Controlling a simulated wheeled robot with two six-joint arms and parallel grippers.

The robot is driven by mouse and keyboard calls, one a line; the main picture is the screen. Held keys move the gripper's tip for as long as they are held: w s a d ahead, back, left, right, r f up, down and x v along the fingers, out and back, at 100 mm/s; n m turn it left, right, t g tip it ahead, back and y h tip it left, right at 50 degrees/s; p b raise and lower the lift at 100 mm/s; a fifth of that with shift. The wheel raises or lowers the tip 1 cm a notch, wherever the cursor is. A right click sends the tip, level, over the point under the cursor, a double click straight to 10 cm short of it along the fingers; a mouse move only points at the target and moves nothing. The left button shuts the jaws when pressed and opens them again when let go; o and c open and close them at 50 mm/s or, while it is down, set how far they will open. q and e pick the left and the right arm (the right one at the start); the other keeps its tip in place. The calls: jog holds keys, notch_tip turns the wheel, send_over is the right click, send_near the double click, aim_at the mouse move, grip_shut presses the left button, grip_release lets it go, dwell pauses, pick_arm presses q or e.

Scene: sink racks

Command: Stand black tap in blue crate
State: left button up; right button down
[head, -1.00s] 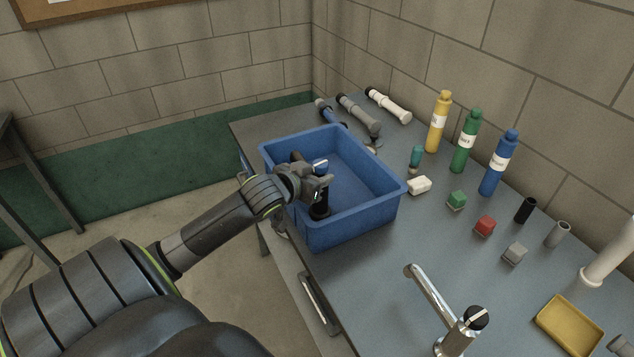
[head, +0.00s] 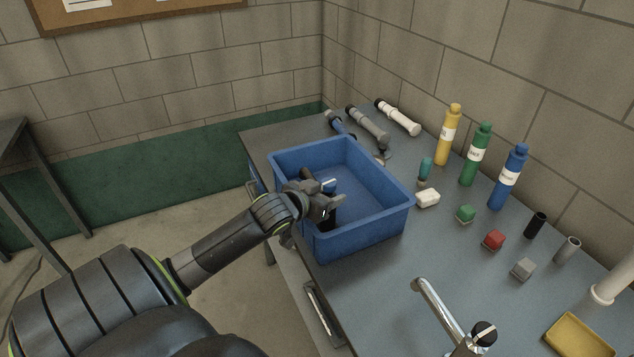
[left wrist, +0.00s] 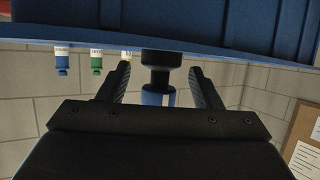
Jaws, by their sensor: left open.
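The black tap (head: 329,187), with a blue and light band near its top, stands upright inside the blue crate (head: 377,222), close to the crate's near left side. My left gripper (head: 324,209) is open at the tap and partly hides it. In the left wrist view the picture is upside down: the tap (left wrist: 161,78) shows between the two spread fingers, with a gap on each side. Its base is toward the crate (left wrist: 215,25). My right gripper is out of view.
A faucet (head: 440,310) stands at the front right. A white block (head: 428,198), small coloured cubes and a yellow bottle (head: 448,135) among other bottles stand right of the crate. A grey tube-shaped thing (head: 368,127) lies behind it. The crate's right part is empty.

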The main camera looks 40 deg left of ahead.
pick_arm(q)
jog(key=a+v, duration=0.1)
jog(key=v, duration=1.1)
jog(key=shift+d+p, duration=0.45)
